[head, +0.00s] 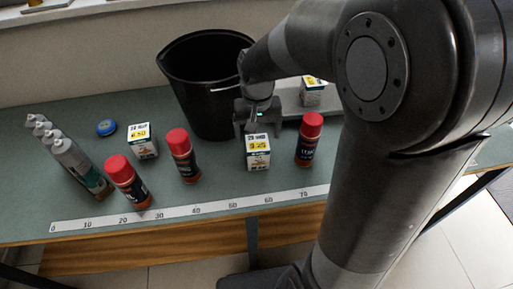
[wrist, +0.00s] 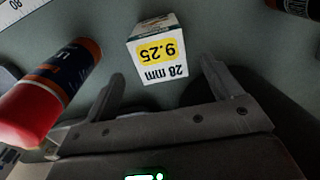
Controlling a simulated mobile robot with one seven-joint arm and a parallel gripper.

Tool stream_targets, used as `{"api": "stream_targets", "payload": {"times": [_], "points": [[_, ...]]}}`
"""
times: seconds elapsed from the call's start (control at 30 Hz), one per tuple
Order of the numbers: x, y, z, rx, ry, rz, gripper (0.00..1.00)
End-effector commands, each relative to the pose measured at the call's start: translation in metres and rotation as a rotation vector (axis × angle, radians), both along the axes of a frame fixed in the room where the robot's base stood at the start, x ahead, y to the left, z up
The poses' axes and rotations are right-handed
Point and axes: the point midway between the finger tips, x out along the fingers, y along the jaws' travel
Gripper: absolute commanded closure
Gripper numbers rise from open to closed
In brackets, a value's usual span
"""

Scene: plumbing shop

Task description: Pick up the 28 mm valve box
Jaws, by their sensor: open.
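The 28 mm valve box (wrist: 160,50) is a small white carton with a yellow 9.25 price label. In the wrist view its lettering appears upside down, and it sits just ahead of and between my open, empty fingers (wrist: 163,75), apart from both.
A red-capped can (head: 309,140) stands right of the box; in the wrist view it (wrist: 55,90) is close to the left finger. Another can (head: 183,156) is to the left. A black bucket (head: 205,85) stands behind. A ruler strip (head: 180,210) runs along the front.

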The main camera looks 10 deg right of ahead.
Motion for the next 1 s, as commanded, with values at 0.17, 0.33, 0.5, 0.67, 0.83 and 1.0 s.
{"api": "stream_targets", "payload": {"times": [0.17,0.33,0.5,0.67,0.83,1.0], "points": [[0.0,0.0,-0.022,0.0,0.001,0.0,0.16],[-0.001,0.0,-0.036,0.0,0.002,0.001,0.16],[-0.004,0.001,-0.062,-0.001,0.003,0.001,0.16],[-0.003,0.001,-0.076,0.0,0.0,0.0,0.16],[-0.003,0.001,-0.077,0.0,-0.002,0.0,0.16],[-0.003,0.001,-0.077,0.0,-0.002,0.0,0.25]]}}
